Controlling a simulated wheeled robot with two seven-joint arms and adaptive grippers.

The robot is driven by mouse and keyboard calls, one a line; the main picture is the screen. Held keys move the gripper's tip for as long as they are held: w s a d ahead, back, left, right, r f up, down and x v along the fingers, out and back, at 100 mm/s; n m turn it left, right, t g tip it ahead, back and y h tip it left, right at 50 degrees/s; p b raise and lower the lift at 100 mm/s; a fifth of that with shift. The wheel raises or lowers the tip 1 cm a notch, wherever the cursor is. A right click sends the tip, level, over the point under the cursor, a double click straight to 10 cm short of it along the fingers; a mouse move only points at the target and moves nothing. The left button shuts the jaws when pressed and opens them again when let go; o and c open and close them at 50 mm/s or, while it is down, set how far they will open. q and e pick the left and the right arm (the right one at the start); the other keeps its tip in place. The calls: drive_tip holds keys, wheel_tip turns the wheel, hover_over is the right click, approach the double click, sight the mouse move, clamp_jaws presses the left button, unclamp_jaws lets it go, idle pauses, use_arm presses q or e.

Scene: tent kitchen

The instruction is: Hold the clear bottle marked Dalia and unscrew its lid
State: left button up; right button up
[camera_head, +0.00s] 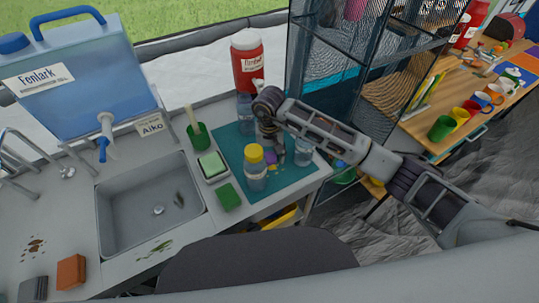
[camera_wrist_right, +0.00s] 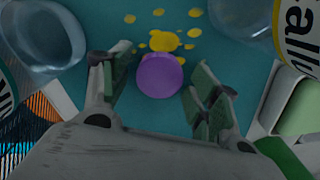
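No label reading Dalia is legible. On the teal mat (camera_head: 233,142) in the head view stand a clear bottle with a yellow lid (camera_head: 254,172), a clear bottle (camera_head: 303,152) to its right and a clear bottle (camera_head: 245,114) behind. My right gripper (camera_head: 271,151) points down among them. In the right wrist view its fingers (camera_wrist_right: 155,82) are open, with a round purple lid (camera_wrist_right: 160,75) between them and gaps both sides. The lid seems to lie on the mat; whether anything is under it is hidden. A clear bottle (camera_wrist_right: 42,32) shows upper left. My left gripper is not in view.
A sink (camera_head: 150,208), a soap dish (camera_head: 212,166), a green sponge (camera_head: 229,197) and a green cup (camera_head: 199,137) are left of the mat. A red dispenser (camera_head: 247,62) stands behind. A mesh shelf (camera_head: 335,75) is at the back right. Yellow spots (camera_wrist_right: 163,41) mark the mat.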

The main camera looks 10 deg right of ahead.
sight(270, 157)
drive_tip(key=shift+r, duration=0.75)
wheel_tip(270, 157, up, 5)
drive_tip(key=shift+r, duration=0.1)
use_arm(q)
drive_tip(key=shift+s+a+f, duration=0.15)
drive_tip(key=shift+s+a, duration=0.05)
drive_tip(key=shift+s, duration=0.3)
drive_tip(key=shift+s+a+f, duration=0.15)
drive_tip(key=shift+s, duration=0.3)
use_arm(e)
wheel_tip(270, 157, up, 6)
drive_tip(key=shift+f, duration=0.2)
